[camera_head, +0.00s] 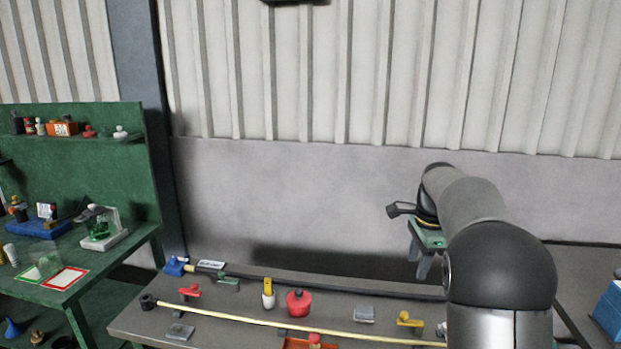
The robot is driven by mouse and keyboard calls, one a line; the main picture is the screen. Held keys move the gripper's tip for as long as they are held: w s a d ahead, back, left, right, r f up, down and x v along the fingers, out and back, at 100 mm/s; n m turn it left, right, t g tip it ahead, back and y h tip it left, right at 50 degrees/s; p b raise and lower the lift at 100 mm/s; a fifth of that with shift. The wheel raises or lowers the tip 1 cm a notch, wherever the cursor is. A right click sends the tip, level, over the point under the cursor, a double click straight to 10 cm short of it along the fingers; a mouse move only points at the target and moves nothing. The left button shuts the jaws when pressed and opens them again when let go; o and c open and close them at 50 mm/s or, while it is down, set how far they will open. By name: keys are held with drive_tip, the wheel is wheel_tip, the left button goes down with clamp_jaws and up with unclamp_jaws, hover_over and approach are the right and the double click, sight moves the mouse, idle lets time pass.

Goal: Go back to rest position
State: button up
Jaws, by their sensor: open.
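My gripper (424,265) hangs from the end of my grey and black arm at the right of the head view. The fingers are above or behind the far edge of the grey workbench (130,323); I cannot tell which. The arm rises from the lower right and bends over toward the back wall. Part of the wrist is hidden behind the arm link.
The workbench holds a long pale rod (260,325), a red pot-like object (299,302), a yellow-topped item (268,292), a yellow piece (409,320) and grey blocks. A green bench (140,240) stands at left. A blue box (609,312) is at far right.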

drive_tip(key=s+a+f+n, duration=0.3)
drive_tip(key=s+n, duration=0.3)
drive_tip(key=s, duration=0.5)
drive_tip(key=s+a+f+n+b, duration=0.1)
drive_tip(key=s+a+f+n, duration=0.2)
drive_tip(key=s, duration=0.9)
drive_tip(key=s+a+f+n+b, duration=0.1)
drive_tip(key=s+a+f+n, duration=0.2)
drive_tip(key=s+n, duration=0.5)
drive_tip(key=s+a, duration=0.1)
drive_tip(key=s, duration=0.3)
drive_tip(key=shift+a+f+n+h, duration=0.2)
drive_tip(key=shift+f+n+h, duration=0.1)
drive_tip(key=shift+f, duration=0.1)
